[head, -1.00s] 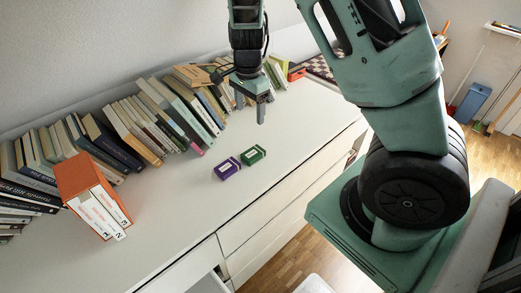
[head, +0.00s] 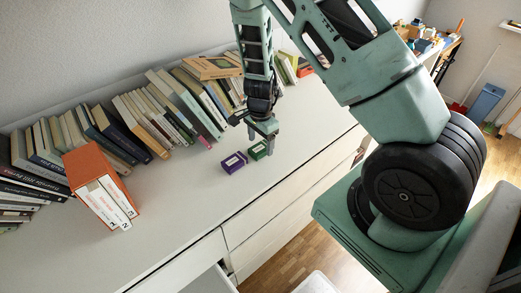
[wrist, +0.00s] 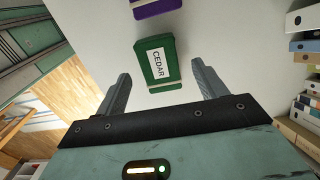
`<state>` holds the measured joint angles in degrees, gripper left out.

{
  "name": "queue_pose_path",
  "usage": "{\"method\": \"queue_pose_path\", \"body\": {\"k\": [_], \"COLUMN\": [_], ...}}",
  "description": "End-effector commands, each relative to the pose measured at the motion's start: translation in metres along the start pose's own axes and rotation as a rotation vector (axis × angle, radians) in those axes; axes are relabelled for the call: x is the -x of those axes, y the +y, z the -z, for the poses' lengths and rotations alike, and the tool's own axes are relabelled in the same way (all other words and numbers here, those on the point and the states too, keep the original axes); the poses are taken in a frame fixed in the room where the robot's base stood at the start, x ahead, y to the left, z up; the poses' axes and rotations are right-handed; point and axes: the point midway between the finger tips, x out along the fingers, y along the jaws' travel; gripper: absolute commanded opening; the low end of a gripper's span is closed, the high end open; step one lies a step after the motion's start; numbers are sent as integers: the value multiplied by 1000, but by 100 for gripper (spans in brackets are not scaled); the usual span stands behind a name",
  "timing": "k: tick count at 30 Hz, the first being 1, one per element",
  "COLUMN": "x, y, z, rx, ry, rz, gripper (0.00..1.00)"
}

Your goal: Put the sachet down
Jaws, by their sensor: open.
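A green sachet (head: 258,151) with a white label lies on the white dresser top. In the wrist view the green sachet (wrist: 157,58) reads CEDAR. A purple sachet (head: 234,162) lies beside it, and part of the purple one shows at the top of the wrist view (wrist: 155,8). My gripper (head: 268,147) is low over the dresser at the green sachet. In the wrist view my gripper (wrist: 160,70) is open, with one finger on each side of the green sachet's near end and gaps between. Contact with the dresser top cannot be told.
A row of books (head: 165,110) leans along the wall behind. An open drawer (head: 210,281) shows at the front edge. The dresser top (head: 175,200) left of the sachets is clear.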

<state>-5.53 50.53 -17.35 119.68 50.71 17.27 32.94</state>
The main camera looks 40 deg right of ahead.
Motion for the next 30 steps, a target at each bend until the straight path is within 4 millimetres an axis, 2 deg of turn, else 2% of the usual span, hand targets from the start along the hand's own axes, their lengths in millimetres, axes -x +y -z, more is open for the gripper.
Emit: {"method": "queue_pose_path", "body": {"k": [4, 12, 13, 18, 20, 21, 26, 30], "x": [-18, -22, -22, -22, -22, -22, -21, -11], "y": [0, 0, 0, 0, 0, 0, 0, -1], "z": [0, 0, 0, 0, 0, 0, 0, 0], "rx": [-1, -1, -1, -1, -1, -1, 0, 3], "ry": [0, 0, 0, 0, 0, 0, 0, 2], "rz": [-1, 0, 0, 0, 0, 0, 0, 3], "gripper": [71, 71, 68, 23, 23, 19, 19, 19]}}
